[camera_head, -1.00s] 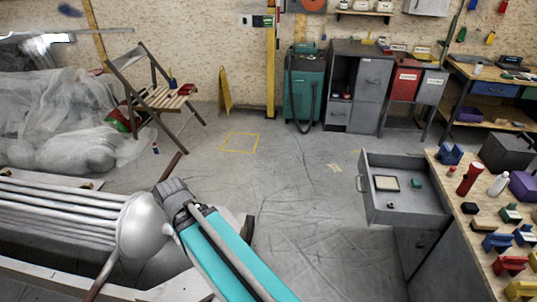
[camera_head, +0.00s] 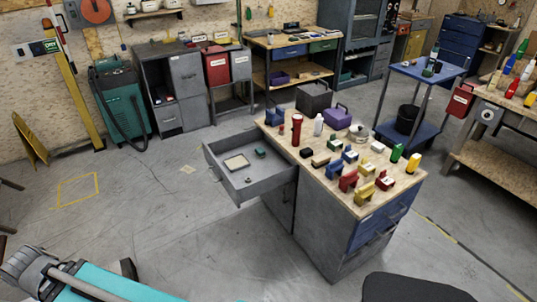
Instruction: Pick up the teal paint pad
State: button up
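A small teal-green block (camera_head: 260,152), which looks like the teal paint pad, lies in the open grey drawer (camera_head: 235,185), to the right of a flat cream-coloured square (camera_head: 237,162). It is too small to make out in detail. My gripper cannot be made out in the frame.
The wooden workbench top (camera_head: 375,190) carries a red bottle (camera_head: 296,130), a white bottle (camera_head: 318,125), a purple box (camera_head: 337,117) and several coloured pads. The drawer juts out leftward. A blue trolley (camera_head: 415,75) stands behind.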

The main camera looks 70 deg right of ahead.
aim_at(261, 153)
jog(key=z, duration=2.5)
jog(key=k, duration=0.65)
jog(key=u, duration=0.5)
jog(key=i, duration=0.95)
jog(key=u, duration=0.2)
